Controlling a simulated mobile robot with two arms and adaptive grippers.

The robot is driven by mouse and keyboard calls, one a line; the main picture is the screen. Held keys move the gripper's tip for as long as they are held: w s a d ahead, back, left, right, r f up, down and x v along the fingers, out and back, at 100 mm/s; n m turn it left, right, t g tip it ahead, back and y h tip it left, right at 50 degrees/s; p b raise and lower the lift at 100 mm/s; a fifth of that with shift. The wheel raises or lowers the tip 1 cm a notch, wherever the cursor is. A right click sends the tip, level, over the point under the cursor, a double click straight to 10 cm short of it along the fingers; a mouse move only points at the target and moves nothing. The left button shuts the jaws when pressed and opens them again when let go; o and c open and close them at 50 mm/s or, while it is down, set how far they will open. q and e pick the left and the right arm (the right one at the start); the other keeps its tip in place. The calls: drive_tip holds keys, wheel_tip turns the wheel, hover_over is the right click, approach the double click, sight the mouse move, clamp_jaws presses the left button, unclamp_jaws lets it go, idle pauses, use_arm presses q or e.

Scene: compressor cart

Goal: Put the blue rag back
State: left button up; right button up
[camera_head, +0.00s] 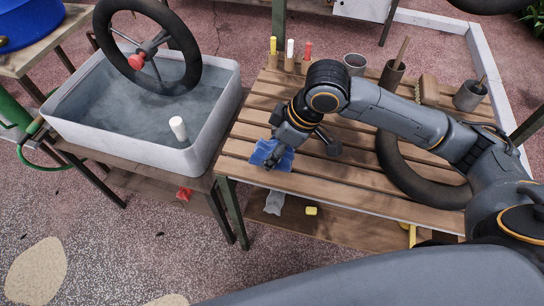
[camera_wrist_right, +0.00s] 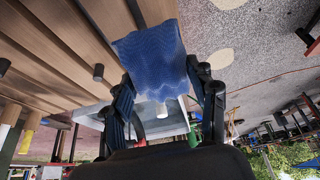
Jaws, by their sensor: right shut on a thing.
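The blue rag (camera_head: 273,155) is at the left front part of the slatted wooden table (camera_head: 330,185), in the head view. My right gripper (camera_head: 275,150) is shut on it. In the right wrist view the blue rag (camera_wrist_right: 153,55) hangs between the fingertips of my right gripper (camera_wrist_right: 160,85). I cannot tell whether the rag touches the slats. My left gripper is not in view.
A grey basin (camera_head: 215,115) of water with a wheel (camera_head: 150,45) and white cylinder (camera_head: 178,129) stands left. A dark tyre (camera_head: 395,175), cups (camera_head: 355,64) and a brush (camera_head: 429,90) occupy the table. A grey cloth (camera_head: 274,202) and yellow block (camera_head: 311,211) lie below.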

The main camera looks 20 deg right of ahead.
drive_tip(key=shift+w+f, duration=0.75)
drive_tip(key=shift+f, duration=0.2)
drive_tip(key=f, duration=0.3)
drive_tip(key=shift+w+d+f, duration=0.15)
drive_tip(key=shift+w+f, duration=0.1)
drive_tip(key=shift+f, duration=0.1)
drive_tip(key=o, duration=1.1)
drive_tip(key=shift+f, duration=0.1)
